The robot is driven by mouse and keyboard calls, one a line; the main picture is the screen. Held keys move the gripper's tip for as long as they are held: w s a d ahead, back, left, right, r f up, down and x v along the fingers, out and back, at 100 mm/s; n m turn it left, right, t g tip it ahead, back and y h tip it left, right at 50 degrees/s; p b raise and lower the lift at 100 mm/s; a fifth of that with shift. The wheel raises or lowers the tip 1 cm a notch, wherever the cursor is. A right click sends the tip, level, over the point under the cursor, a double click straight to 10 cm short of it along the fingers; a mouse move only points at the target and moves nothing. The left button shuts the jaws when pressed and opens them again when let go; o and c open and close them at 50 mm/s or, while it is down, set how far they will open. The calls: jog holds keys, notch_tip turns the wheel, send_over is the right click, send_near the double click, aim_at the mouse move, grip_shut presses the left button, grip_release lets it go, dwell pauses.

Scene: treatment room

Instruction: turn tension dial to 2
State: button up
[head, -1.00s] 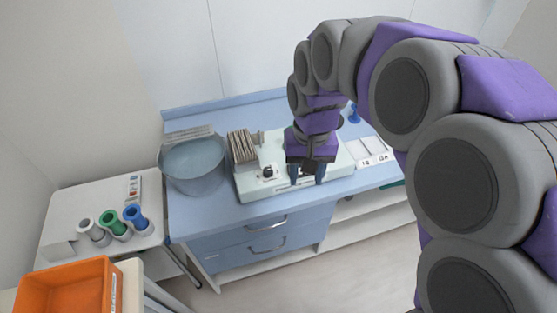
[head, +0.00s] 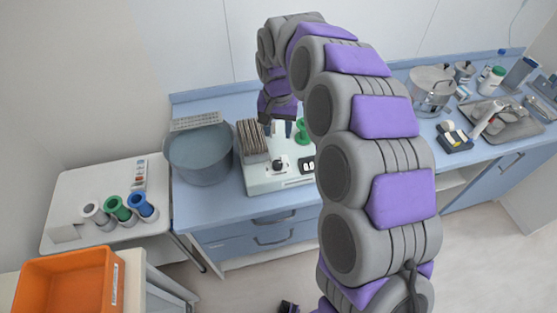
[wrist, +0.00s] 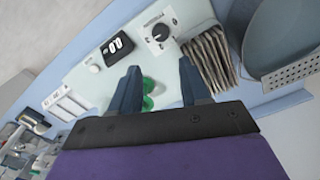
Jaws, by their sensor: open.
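The pale green machine (head: 262,187) stands on the blue counter. Its round black dial (head: 278,165) sits on the front left of its top. In the wrist view the dial (wrist: 158,31) lies on a white plate with markings too small to read. A black switch block (head: 307,164) with two white rockers is beside the dial. My gripper (head: 279,130) is open and empty, above and behind the dial, pointing down. In the wrist view its two fingers (wrist: 160,68) are apart, with the dial beyond their tips, untouched.
A green spool (head: 301,133) stands behind the switch block and shows between my fingers in the wrist view. A row of grey-beige plates (head: 251,138) rises left of the dial, beside a grey basin (head: 199,155). Pots and trays fill the right counter.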

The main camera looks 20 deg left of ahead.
aim_at(277, 163)
notch_tip(277, 163, down, 15)
jog(key=shift+r+b, duration=0.1)
jog(key=shift+b, duration=1.1)
jog(key=shift+a, duration=0.1)
jog(key=shift+c, duration=0.4)
jog(key=c, duration=0.7)
